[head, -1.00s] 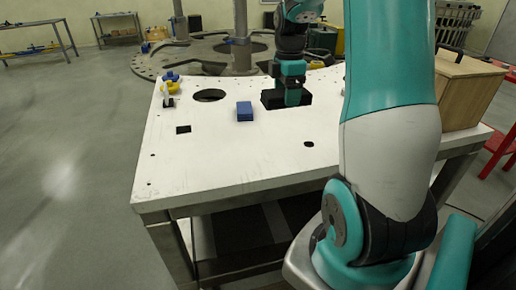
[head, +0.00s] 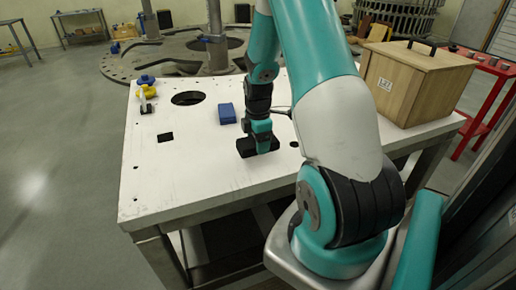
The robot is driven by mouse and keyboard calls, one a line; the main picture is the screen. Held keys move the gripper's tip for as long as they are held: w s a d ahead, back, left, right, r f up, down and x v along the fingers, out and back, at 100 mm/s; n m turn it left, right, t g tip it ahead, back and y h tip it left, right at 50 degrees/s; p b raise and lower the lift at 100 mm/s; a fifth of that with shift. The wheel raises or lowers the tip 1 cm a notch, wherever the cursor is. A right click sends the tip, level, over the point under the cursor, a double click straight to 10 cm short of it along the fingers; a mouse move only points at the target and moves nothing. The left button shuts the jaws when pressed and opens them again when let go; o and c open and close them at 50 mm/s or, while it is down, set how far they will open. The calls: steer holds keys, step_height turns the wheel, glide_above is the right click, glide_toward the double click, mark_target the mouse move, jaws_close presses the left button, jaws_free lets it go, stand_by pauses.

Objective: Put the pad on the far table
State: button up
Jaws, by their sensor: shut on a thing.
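My gripper (head: 259,142) is shut on a dark, flat block that looks like the pad (head: 246,148). It is low over the white table (head: 195,170), right of and nearer than a blue block (head: 227,114). I cannot tell whether the dark block touches the tabletop. My gripper partly hides it. Two tables stand far back at the left, one at the wall (head: 82,33) and one cut by the picture's left edge (head: 16,47). I cannot tell which is the far table.
A red stand (head: 490,105) is beyond. Floor at left is clear.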

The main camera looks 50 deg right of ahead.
mark_target(258, 159)
steer(key=shift+f+p, duration=0.35)
steer(key=shift+f, duration=1.75)
steer(key=shift+f, duration=0.1)
steer(key=shift+f, duration=0.15)
steer(key=o, duration=0.9)
steer(key=shift+r, duration=0.2)
